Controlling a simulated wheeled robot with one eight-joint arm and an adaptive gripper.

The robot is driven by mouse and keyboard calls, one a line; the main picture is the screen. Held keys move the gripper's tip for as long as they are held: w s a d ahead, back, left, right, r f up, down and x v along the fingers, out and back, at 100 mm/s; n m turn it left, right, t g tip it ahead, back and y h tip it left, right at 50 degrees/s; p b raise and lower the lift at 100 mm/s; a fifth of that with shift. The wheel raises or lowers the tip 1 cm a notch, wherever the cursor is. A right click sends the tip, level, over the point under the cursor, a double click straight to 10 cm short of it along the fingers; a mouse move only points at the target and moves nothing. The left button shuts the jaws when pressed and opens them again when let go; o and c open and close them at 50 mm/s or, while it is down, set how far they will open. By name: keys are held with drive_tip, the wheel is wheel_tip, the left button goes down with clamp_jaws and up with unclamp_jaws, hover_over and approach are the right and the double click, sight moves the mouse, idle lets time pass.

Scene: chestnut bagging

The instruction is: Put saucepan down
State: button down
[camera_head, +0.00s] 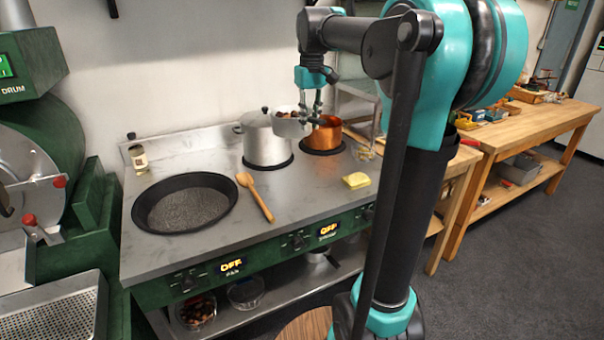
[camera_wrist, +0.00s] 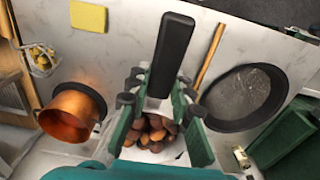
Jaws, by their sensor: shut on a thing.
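The saucepan (camera_head: 288,128) is a small pale metal pan with brown chestnuts (camera_wrist: 154,133) inside. It shows at the back of the stove in the head view, overlapping the right side of the big lidded pot. My gripper (camera_head: 312,114) is shut on its black handle (camera_wrist: 172,50), which runs up between the fingers in the wrist view. The fingers hide much of the saucepan's wall. I cannot tell whether its base touches anything.
The steel stove top (camera_head: 215,160) carries a lidded pot (camera_head: 266,142), a copper pot (camera_head: 322,137) close right of the saucepan, a wide black pan (camera_head: 184,203), a wooden spoon (camera_head: 256,198) and a yellow sponge (camera_head: 356,180). Bare steel lies between spoon and sponge.

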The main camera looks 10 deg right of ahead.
wheel_tip(320, 180, down, 20)
drive_tip(key=shift+r, duration=0.15)
idle(0.4)
drive_tip(key=c, duration=1.4)
unclamp_jaws()
drive_tip(key=shift+o, duration=0.3)
drive_tip(key=shift+r, duration=0.1)
wheel_tip(320, 180, up, 12)
drive_tip(key=shift+s, duration=0.15)
drive_tip(key=shift+s+d, duration=0.1)
